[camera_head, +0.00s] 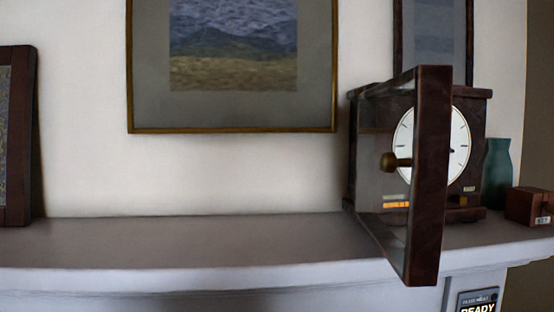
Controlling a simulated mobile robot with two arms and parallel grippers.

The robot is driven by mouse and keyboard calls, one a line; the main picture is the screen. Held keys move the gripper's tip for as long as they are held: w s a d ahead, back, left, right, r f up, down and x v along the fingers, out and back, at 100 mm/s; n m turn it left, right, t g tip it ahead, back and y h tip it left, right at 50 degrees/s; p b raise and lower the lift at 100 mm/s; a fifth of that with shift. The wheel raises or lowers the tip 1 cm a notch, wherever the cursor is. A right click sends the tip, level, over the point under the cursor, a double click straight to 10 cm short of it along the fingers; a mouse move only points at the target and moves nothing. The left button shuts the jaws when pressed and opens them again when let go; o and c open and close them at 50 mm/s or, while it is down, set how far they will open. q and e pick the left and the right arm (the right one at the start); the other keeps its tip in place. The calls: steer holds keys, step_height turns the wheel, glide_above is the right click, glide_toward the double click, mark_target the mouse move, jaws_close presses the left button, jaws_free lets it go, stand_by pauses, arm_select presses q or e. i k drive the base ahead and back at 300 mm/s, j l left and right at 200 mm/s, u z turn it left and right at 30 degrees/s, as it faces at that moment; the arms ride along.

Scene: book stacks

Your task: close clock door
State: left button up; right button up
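A dark brown wooden clock (472,127) with a round white dial (459,136) stands on the shelf at the right. Its glass-paned door (431,180) is swung wide open toward me, hinged on the clock's left side, and seen nearly edge-on. The door's thick dark frame hides the middle of the dial. Neither of my grippers is in view.
The grey mantel shelf (200,240) is clear left of the clock. A green vase (497,173) and a small brown box (528,205) stand right of it. Framed pictures hang behind, and a dark frame (17,135) stands at far left. A "READY" panel (478,301) is below.

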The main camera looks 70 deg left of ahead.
mark_target(417, 264)
steer(key=k+u, duration=0.15)
steer(key=u, duration=1.3)
